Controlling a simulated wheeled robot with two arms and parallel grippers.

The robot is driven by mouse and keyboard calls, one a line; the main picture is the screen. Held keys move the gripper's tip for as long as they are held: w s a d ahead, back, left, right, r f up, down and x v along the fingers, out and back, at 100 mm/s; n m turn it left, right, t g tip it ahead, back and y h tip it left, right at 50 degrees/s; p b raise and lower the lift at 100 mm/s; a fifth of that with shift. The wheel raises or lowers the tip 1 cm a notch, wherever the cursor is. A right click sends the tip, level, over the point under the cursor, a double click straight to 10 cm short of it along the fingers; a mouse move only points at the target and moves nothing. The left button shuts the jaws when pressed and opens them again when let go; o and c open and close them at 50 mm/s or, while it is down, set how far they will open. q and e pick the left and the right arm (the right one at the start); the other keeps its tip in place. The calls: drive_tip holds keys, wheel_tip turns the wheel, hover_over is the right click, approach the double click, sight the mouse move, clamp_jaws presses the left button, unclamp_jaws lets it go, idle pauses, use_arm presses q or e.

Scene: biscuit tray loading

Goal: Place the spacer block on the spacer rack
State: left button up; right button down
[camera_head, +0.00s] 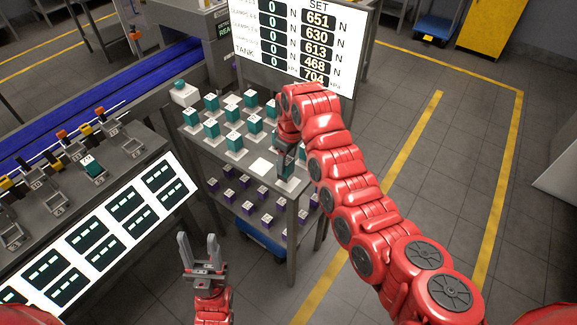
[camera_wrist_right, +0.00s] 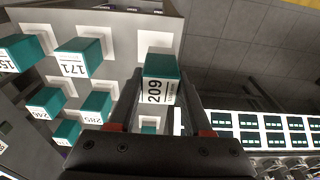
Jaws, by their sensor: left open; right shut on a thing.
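The spacer rack (camera_head: 222,158) is a grey table at centre in the head view, bearing several teal blocks with white number labels on white pads. My right gripper (camera_head: 287,158) is at its near right corner, pointing down. In the right wrist view the right gripper (camera_wrist_right: 158,100) is shut on a teal spacer block (camera_wrist_right: 161,67) labelled 209. In the head view the gripper largely hides this block. I cannot tell whether it touches the rack. A bare white pad (camera_head: 261,167) lies just left of it. My left gripper (camera_head: 202,252) is open and empty, pointing up, in front of the rack.
A lower shelf holds several purple blocks (camera_head: 246,207). A sloped white panel of dark displays (camera_head: 130,225) and a grey bench with clamp fixtures stand at left. A readout screen (camera_head: 298,40) stands behind the rack. Open floor lies to the right.

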sight(288, 168)
drive_tip(key=shift+w+d+r, duration=0.1)
drive_tip(key=shift+w+d, duration=0.15)
drive_tip(key=shift+w, duration=0.2)
drive_tip(key=shift+p, duration=0.45)
wheel_tip(288, 168, down, 3)
drive_tip(key=shift+r+p, duration=0.1)
drive_tip(key=shift+p, duration=0.7)
drive_tip(key=shift+d+f, duration=0.1)
drive_tip(key=shift+f, duration=0.3)
drive_tip(key=shift+f, duration=0.1)
drive_tip(key=shift+f, duration=0.2)
drive_tip(key=shift+c, duration=1.6)
unclamp_jaws()
drive_tip(key=shift+r, duration=0.1)
